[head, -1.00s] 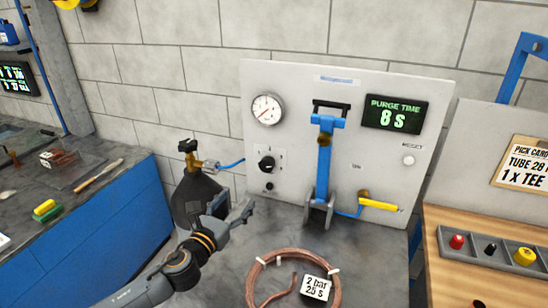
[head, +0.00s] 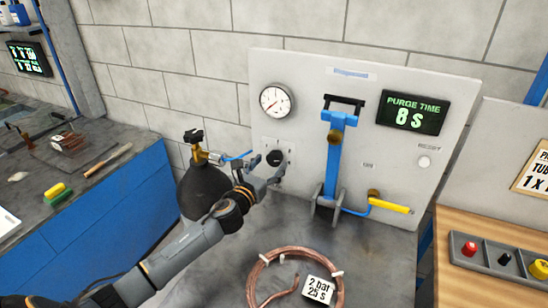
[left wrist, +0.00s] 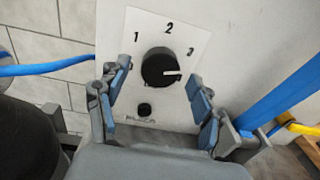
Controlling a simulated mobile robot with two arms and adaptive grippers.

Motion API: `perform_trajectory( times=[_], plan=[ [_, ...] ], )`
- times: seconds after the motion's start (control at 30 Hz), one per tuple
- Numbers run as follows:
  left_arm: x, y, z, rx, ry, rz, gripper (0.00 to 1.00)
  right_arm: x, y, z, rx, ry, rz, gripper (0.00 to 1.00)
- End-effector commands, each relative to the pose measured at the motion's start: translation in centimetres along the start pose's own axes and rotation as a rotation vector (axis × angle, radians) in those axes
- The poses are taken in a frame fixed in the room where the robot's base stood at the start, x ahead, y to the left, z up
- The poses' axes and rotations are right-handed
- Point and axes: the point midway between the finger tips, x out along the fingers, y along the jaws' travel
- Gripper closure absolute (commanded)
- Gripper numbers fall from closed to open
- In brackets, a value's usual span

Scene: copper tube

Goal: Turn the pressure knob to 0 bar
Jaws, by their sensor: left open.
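The black pressure knob (head: 275,158) sits on a white scale plate on the grey panel. In the left wrist view the knob (left wrist: 161,68) shows with the marks 1, 2 and 3 around it, and its white pointer line points right, just below the 3. My left gripper (head: 266,172) is open in front of the knob. In the left wrist view its blue-padded fingers (left wrist: 160,95) stand apart on either side of the knob, not visibly touching it. A round white gauge (head: 277,101) is above the knob; its needle is too small to read surely. My right gripper is not in view.
A dark gas bottle (head: 203,188) with a brass valve stands left of the panel. A blue lever (head: 336,160) and a yellow handle (head: 390,206) are to the right. A copper coil (head: 262,270) with a tag lies on the bench.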

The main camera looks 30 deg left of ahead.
Motion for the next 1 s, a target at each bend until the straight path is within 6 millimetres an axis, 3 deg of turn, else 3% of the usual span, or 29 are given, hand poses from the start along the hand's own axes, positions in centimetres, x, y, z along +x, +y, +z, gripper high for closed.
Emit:
perform_trajectory(
  times=[0.23, 0.63, 0.9, 1.0],
  plan=[
    [2.8, 0.0, 0.1, -0.002, 0.000, 0.000, 0.33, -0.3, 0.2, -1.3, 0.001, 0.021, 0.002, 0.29],
    [3.4, -0.1, 0.0, 0.000, 0.000, -0.001, 0.33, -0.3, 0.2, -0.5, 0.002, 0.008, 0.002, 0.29],
    [3.3, 0.0, 0.0, 0.000, 0.000, -0.001, 0.86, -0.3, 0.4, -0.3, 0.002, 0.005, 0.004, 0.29],
    [3.3, 0.0, 0.0, 0.000, 0.000, -0.001, 0.88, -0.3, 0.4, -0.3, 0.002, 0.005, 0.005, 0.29]
  ],
)
